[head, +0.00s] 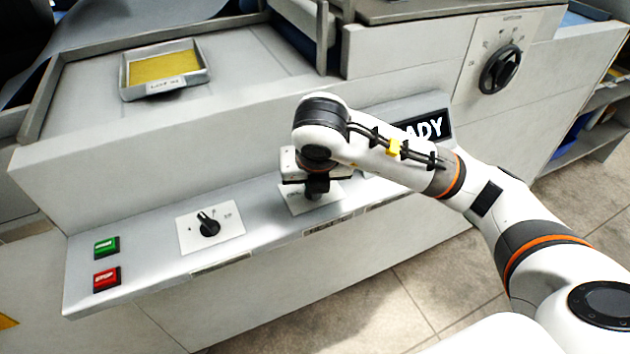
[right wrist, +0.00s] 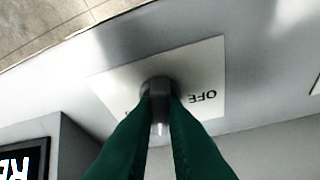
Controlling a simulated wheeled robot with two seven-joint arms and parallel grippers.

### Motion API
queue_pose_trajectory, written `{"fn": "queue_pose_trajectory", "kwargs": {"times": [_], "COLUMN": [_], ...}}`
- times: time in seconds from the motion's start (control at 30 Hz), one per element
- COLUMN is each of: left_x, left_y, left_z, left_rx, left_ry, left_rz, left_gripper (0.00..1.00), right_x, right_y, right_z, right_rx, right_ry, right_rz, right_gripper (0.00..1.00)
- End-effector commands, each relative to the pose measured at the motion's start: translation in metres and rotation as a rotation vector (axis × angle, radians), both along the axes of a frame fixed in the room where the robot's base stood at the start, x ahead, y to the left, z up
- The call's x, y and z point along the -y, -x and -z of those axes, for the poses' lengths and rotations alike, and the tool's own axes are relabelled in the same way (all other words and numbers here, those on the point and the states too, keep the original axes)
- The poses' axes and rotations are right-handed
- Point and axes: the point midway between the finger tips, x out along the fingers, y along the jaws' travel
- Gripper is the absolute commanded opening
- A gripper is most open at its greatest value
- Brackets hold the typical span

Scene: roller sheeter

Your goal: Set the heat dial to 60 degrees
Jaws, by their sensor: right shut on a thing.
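A dial with a grey knob (right wrist: 158,88) sits on a white plate (right wrist: 112,84) marked OFF in the right wrist view. Its other markings are hidden by my fingers, and a pale pointer shows between them. My right gripper (right wrist: 158,108), with green fingers, is shut on this knob from above. In the head view my right gripper (head: 317,190) covers most of that plate (head: 298,203) on the sloped ledge. I cannot read a degree scale on it. My left gripper is not in view.
A black pointer knob (head: 208,224) on a white plate stands left on the ledge (head: 150,270), beside green (head: 106,246) and red (head: 106,278) buttons. A READY display (head: 437,125) is partly behind my arm. A round black dial (head: 499,69) is at right; a tray (head: 203,75) sits on top.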

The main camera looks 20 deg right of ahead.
Motion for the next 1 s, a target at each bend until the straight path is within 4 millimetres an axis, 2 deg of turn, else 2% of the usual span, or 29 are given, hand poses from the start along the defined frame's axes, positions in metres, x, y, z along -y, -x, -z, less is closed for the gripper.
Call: {"fn": "queue_pose_trajectory", "kwargs": {"times": [0.27, 0.7, 0.73, 0.83, 1.0], "left_x": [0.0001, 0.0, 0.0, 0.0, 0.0], "left_y": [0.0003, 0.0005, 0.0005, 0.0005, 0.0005], "left_z": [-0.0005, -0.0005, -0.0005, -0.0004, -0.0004], "left_rx": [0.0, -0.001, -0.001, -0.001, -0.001], "left_ry": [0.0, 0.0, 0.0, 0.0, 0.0], "left_rz": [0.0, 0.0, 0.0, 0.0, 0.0], "left_gripper": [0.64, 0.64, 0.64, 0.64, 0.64], "right_x": [-0.0005, -0.0005, -0.0005, -0.0005, -0.0006], "right_y": [-0.0009, -0.0008, -0.0008, -0.0008, -0.0005], "right_z": [-0.0013, -0.0011, -0.0011, -0.001, -0.0005], "right_rx": [0.002, 0.002, 0.002, 0.001, 0.0], "right_ry": [-0.001, -0.001, -0.001, -0.001, -0.001], "right_rz": [0.069, 0.076, 0.076, 0.075, 0.075], "right_gripper": [0.0, 0.0, 0.15, 0.31, 0.34]}}
